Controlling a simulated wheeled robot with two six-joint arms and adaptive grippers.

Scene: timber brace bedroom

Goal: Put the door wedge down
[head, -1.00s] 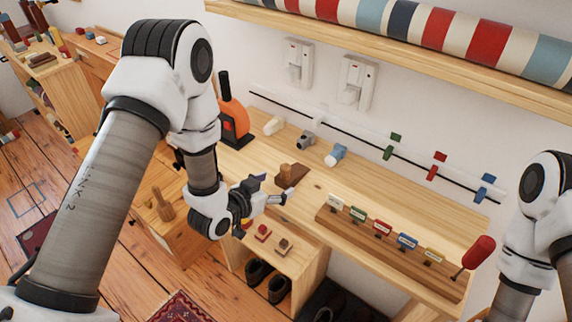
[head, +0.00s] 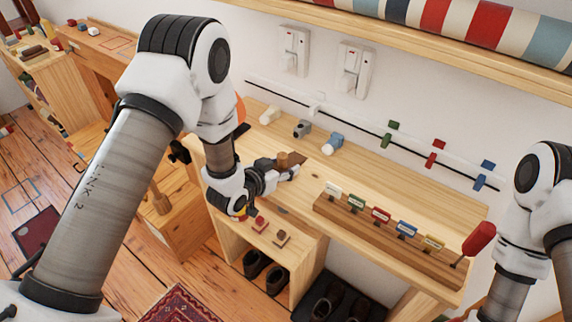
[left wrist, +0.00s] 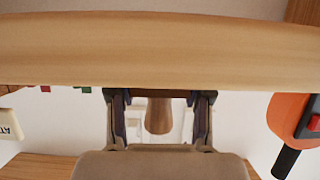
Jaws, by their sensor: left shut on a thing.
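The door wedge (head: 283,160), a brown wooden piece with a round upright peg, is at the workbench top, left of the blue-and-white fitting. My left gripper (head: 285,172) is shut on it and covers part of it. In the left wrist view, which looks upside down, the fingers (left wrist: 160,118) stand apart on both sides of it, and its brown peg (left wrist: 158,116) shows between them. The wedge is at or just over the bench top; contact beneath is hidden. My right gripper is outside the view.
A wooden rack with coloured tags (head: 380,232) and a red-handled screwdriver (head: 479,239) are to the right. Small fittings (head: 302,129) stand behind. An orange tool (left wrist: 290,115) shows in the left wrist view. A lower shelf (head: 268,236) with small blocks and shoes is in front.

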